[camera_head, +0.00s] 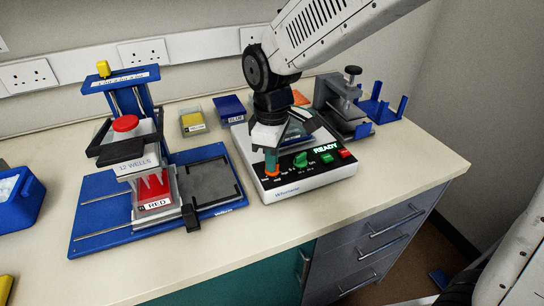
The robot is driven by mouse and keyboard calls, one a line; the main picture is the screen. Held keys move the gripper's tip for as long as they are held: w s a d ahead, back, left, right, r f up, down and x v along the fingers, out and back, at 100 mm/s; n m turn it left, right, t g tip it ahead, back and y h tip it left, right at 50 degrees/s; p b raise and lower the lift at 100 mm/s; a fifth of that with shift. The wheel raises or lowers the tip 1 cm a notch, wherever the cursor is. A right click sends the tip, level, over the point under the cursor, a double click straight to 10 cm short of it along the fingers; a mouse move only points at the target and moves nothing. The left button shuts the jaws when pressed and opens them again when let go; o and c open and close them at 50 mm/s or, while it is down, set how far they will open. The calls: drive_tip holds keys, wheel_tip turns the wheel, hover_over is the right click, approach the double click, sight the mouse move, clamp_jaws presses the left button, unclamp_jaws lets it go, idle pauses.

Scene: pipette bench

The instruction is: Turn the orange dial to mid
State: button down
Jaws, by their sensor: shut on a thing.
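The orange dial (273,174) sits at the front left of the white device's sloping control panel, with small position marks around it. Only its lower part shows; my gripper covers the rest. My gripper (271,163) points down from above, its teal-tipped fingers shut on the dial. Which mark the dial points to is too small and covered to tell. The white device (312,184) also has a green knob (300,160), a lit green READY sign (325,148) and a red button (346,154).
Left of the device stands a blue pipetting rig (90,220) with a red-topped multi-channel head over a red box (155,203). Behind are yellow-labelled (193,122) and blue (229,108) boxes. A grey stand (340,105) and blue rack (380,108) are at back right. The front bench strip is clear.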

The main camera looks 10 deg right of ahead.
drive_tip(key=m, duration=0.5)
drive_tip(key=shift+m, duration=2.5)
drive_tip(key=c, duration=1.5)
unclamp_jaws()
drive_tip(key=shift+c, duration=0.2)
wheel_tip(320, 180, up, 8)
drive_tip(key=shift+f, duration=0.1)
